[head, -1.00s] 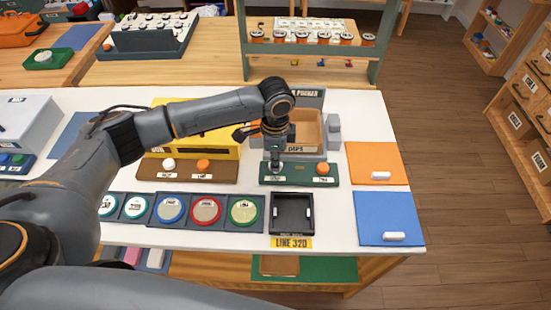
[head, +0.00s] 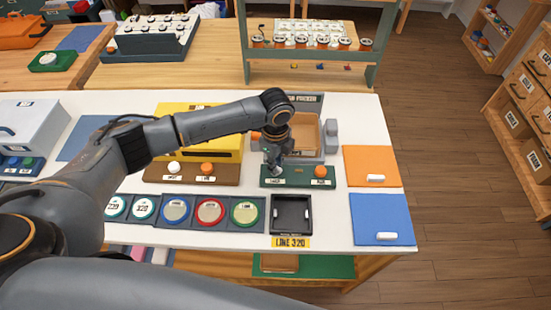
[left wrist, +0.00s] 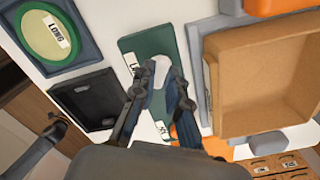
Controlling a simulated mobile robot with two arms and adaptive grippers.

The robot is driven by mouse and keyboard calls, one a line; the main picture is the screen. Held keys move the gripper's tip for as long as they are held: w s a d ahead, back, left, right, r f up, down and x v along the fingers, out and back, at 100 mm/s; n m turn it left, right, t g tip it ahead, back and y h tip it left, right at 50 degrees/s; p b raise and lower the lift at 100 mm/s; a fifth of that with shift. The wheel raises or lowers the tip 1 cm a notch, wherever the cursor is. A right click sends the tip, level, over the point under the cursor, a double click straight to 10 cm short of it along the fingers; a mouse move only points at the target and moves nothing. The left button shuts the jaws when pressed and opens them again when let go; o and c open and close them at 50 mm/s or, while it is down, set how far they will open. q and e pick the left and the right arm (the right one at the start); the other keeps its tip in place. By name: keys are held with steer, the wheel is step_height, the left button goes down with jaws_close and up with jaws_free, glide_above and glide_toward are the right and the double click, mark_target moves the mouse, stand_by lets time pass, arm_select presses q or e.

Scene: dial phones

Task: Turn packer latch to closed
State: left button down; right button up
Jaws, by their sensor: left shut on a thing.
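The packer (head: 330,137) stands at the back of the white table, with a tan bin in its front. A dark green panel (head: 298,184) lies before it, with a pale latch at its left and an orange knob (head: 320,171) at its right. My left gripper (head: 273,168) reaches down onto the left end of this panel. In the left wrist view my left gripper (left wrist: 162,80) is shut on the pale latch (left wrist: 158,72), one finger on each side. The fingers hide part of the latch and its label, so its exact angle is unclear. My right gripper is not in view.
A yellow box (head: 215,150) with a brown knob panel (head: 190,176) stands left of the packer. A black tray (head: 291,228) and several round coloured discs lie in front. Orange (head: 371,160) and blue (head: 375,210) panels lie at the right.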

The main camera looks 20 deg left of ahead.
arm_select(q)
steer(key=m+p, duration=0.1)
steer(key=m, duration=0.2)
steer(key=shift+r, duration=0.15)
steer(key=m, duration=0.2)
steer(key=shift+m, duration=0.3)
steer(key=m, duration=0.4)
steer(key=shift+m+p, duration=0.3)
steer(key=shift+p, duration=0.1)
steer(key=shift+m, duration=0.5)
steer(key=c, duration=1.3)
jaws_free()
steer(key=shift+c, duration=0.2)
